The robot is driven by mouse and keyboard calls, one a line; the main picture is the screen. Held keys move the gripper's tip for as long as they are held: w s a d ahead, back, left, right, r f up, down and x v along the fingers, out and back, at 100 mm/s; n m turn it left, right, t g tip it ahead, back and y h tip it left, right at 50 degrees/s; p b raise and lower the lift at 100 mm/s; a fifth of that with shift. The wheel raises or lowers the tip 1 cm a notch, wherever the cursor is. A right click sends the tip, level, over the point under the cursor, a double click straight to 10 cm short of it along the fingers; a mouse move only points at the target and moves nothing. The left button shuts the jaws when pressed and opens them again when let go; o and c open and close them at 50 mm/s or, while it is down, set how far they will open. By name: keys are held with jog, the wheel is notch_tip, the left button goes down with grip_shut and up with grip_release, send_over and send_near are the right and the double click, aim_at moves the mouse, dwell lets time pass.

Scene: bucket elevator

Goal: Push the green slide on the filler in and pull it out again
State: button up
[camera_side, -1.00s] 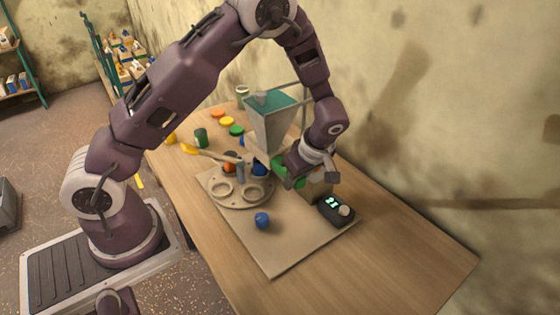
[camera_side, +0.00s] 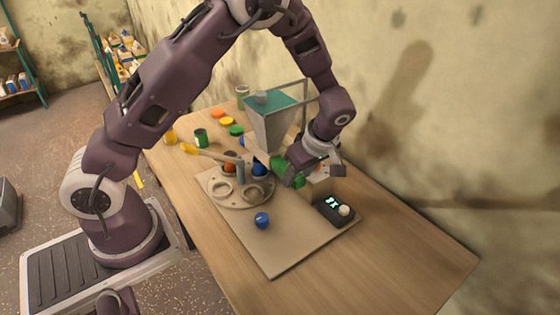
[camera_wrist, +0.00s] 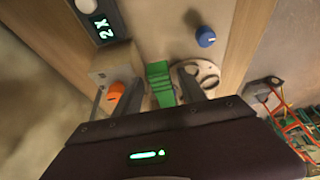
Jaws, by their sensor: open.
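The filler (camera_side: 272,125) is a grey hopper with teal contents, standing behind the round turntable. Its green slide (camera_side: 285,172) shows below the hopper, partly covered by my gripper (camera_side: 312,172). In the wrist view, the green slide (camera_wrist: 160,84) lies between the two spread fingers of my gripper (camera_wrist: 161,80). The fingers are open, one on each side of it, with a visible gap to each. Whether the fingertips reach down to the slide's height I cannot tell.
The turntable (camera_side: 222,190) has round holders, some filled. An orange knob (camera_wrist: 116,90) is near the left finger. The front of the board is clear.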

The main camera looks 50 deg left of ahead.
notch_tip(320, 180, up, 9)
jog(key=d, duration=0.1)
jog(key=shift+d, duration=0.15)
dwell(0.3)
jog(key=s+d+r+m+t+h, duration=0.15)
jog(key=s+r+m+h, duration=0.25)
jog(key=s+r+m, duration=0.6)
jog(key=s+d+r+m+t, duration=0.1)
jog(key=s+m+t, duration=0.1)
jog(key=s+m, duration=0.2)
jog(key=s+r+m+t, duration=0.2)
jog(key=s+m, duration=0.2)
jog(key=s, duration=0.6)
jog(key=shift+d+r+h, duration=0.15)
jog(key=shift+d+h, duration=0.15)
jog(key=shift+d, duration=0.05)
